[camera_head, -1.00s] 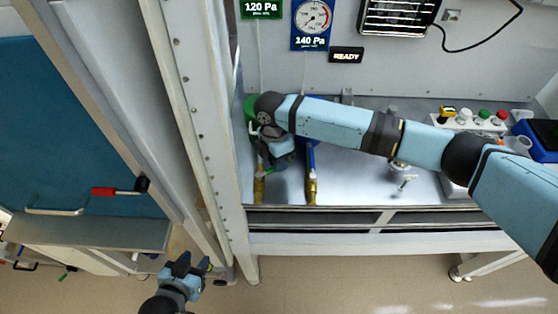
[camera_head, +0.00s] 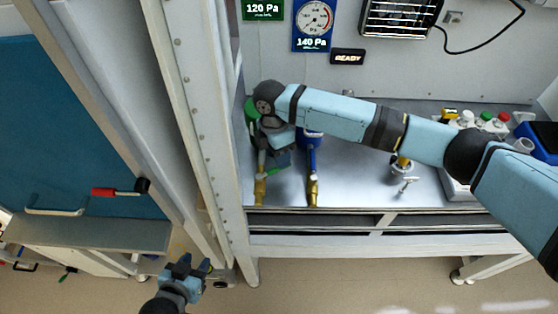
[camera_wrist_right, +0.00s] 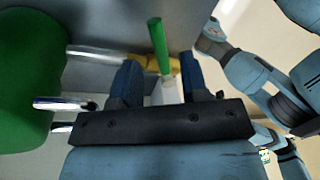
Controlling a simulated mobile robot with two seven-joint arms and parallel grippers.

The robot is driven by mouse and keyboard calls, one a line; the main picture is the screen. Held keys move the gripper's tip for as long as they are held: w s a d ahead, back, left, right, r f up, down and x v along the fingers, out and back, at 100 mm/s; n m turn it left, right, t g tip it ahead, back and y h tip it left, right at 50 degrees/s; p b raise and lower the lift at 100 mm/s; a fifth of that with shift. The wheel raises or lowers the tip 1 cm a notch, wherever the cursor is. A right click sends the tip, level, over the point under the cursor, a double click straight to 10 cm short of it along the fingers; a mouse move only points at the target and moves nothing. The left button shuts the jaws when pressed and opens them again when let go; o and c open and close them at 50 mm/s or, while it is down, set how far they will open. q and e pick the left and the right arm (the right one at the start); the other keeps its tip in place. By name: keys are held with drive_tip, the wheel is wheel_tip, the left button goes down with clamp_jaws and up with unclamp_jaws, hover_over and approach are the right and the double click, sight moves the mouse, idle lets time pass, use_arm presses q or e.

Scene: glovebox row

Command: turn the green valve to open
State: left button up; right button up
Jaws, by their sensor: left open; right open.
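The green valve is a brass fitting (camera_head: 260,191) on the pipe from a green cylinder (camera_head: 251,109), at the bench's left end. Its green lever (camera_wrist_right: 159,45) shows in the right wrist view, rising ahead of and between the fingertips. In the head view only a bit of green shows beside my gripper, so the lever's angle is hard to read. My right gripper (camera_head: 277,158) is open over the green pipe, close to the lever; contact cannot be told. My left gripper (camera_head: 188,269) is open and empty, low in front of the bench's left post.
A blue cylinder (camera_head: 311,141) with its own brass valve (camera_head: 313,191) stands close to the right. A white post (camera_head: 203,140) bounds the bench on the left. A small stand (camera_head: 402,165) and a button box (camera_head: 482,123) are further right. A gauge (camera_head: 314,22) hangs behind.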

wheel_tip(320, 180, up, 11)
drive_tip(key=w+a+b, duration=0.1)
drive_tip(key=w, duration=0.1)
drive_tip(key=shift+f, duration=0.15)
drive_tip(key=shift+c, duration=0.2)
